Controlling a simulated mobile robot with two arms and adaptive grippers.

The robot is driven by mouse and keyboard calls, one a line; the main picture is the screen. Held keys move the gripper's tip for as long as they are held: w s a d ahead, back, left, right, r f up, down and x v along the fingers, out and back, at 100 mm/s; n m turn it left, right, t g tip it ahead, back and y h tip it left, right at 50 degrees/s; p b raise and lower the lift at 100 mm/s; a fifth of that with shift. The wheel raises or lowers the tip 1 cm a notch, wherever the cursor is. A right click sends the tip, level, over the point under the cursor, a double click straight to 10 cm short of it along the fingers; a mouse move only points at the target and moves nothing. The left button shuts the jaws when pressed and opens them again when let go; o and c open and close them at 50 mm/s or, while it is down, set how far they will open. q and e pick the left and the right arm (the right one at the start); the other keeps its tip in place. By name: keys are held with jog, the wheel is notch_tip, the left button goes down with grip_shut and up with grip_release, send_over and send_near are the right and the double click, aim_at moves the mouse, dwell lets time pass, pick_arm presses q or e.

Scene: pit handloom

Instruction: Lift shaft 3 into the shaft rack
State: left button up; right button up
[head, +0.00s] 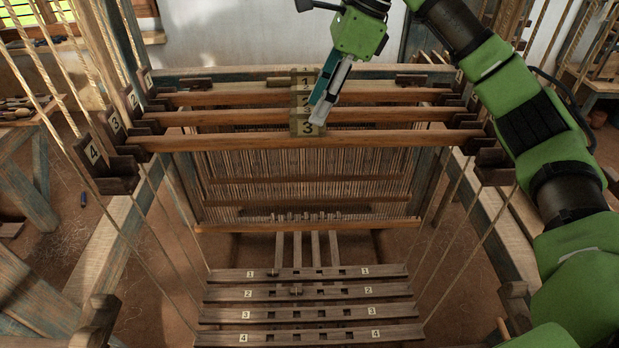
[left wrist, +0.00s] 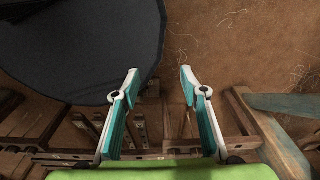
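Shaft 3 (head: 220,142) is a long wooden bar with a block tagged 3 (head: 307,128) at its middle. It lies level across the loom, in front of shaft 2 (head: 220,117) and shaft 1 (head: 220,97). Its ends lie by the dark side brackets of the shaft rack (head: 118,166), near plate 3 at left; exact seating is unclear. My right gripper (head: 315,110) points down at the tag block, its fingertips overlapping it. Seen edge-on, its grip is unclear. My left gripper (left wrist: 160,80) is open and empty in the left wrist view; it does not show in the head view.
Heddles (head: 300,165) hang below the shafts, with a lower bar (head: 310,226) under them. Several numbered slats (head: 310,315) lie at the front. Cords run down both sides. The front bracket by plate 4 (head: 93,152) holds no bar.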

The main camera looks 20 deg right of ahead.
aim_at(312, 110)
jog(key=p+x, duration=0.1)
jog(key=x, duration=0.3)
jog(key=shift+a+r+p, duration=0.2)
jog(key=shift+a+p, duration=0.15)
jog(key=shift+w+f, duration=0.1)
jog(key=shift+f, duration=0.4)
grip_shut()
pick_arm(q)
jog(key=shift+s+a+r, duration=0.1)
jog(key=shift+a+r, duration=0.2)
jog(key=shift+r, duration=0.25)
jog(key=shift+a+r, duration=0.25)
jog(key=shift+r, duration=0.3)
pick_arm(e)
jog(key=shift+a+r, duration=0.1)
jog(key=shift+r, duration=0.05)
pick_arm(q)
jog(key=shift+d+f, duration=0.1)
jog(key=shift+d, duration=0.1)
pick_arm(e)
jog(key=shift+r, duration=0.1)
